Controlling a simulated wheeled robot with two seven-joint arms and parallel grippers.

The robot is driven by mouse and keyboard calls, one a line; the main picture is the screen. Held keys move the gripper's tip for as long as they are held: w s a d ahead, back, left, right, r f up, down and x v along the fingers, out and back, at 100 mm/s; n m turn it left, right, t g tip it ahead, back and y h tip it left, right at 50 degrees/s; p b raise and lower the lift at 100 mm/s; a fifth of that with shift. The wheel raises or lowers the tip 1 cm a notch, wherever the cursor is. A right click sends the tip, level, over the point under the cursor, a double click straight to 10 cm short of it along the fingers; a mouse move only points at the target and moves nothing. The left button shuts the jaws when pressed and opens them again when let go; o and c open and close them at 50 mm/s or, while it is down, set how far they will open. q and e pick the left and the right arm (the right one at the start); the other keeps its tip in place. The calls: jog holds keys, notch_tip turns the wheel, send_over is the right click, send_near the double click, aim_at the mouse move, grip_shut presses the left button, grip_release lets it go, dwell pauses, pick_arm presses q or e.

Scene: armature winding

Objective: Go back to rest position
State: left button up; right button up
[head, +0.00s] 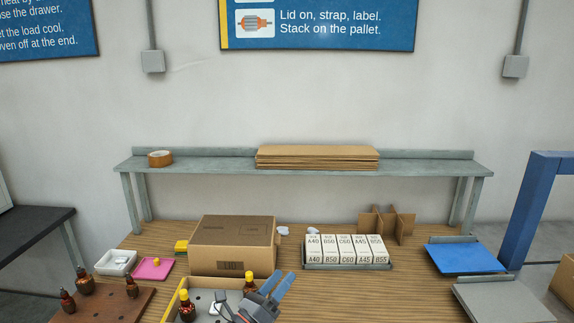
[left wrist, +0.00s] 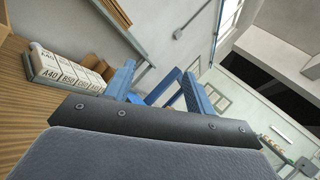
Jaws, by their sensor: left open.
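My left gripper (head: 277,291) is at the bottom middle of the head view, over the front of the wooden table (head: 410,295). Its blue fingers are apart with nothing between them. In the left wrist view the two blue fingers (left wrist: 160,88) are also spread and empty, pointing out toward the room. A tray with yellow edges (head: 172,308) lies just left of the gripper and holds armatures with yellow tops (head: 186,306). The gripper hides part of this tray. My right gripper does not show.
A cardboard box (head: 232,245) stands behind the tray. A rack of labelled white cartons (head: 345,250) stands right of it, also in the left wrist view (left wrist: 66,72). A brown board with armatures (head: 110,305) is at left. Blue (head: 466,257) and grey (head: 505,300) plates are at right.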

pick_arm(q)
jog(key=s+a+f+n+g+y, duration=0.1)
jog(key=s+a+f+n+y, duration=0.3)
jog(key=a+f+n+y, duration=0.65)
jog(key=s+a+f+n+g+y, duration=0.2)
jog(key=s+a+f+n+y, duration=0.35)
jog(key=n, duration=0.95)
jog(key=s+a+f+n+g, duration=0.1)
jog(key=s+f+n+g, duration=0.25)
jog(key=s, duration=0.45)
jog(key=s+a+f+n+g+h, duration=0.1)
jog(key=s+f+n+g, duration=0.3)
jog(key=s, duration=0.3)
jog(key=s+a+f+n+g, duration=0.25)
jog(key=s+f, duration=0.25)
jog(key=s, duration=0.3)
notch_tip(320, 180, down, 21)
jog(key=w+d+g, duration=0.2)
jog(key=d, duration=0.1)
jog(key=s+f, duration=0.3)
jog(key=f, duration=0.8)
jog(key=s+f, duration=0.4)
jog(key=f, duration=0.8)
jog(key=shift+s+d+m+g+h, duration=0.25)
jog(key=shift+d+m+g+h, duration=0.05)
jog(key=shift+m, duration=0.05)
jog(key=shift+w, duration=0.15)
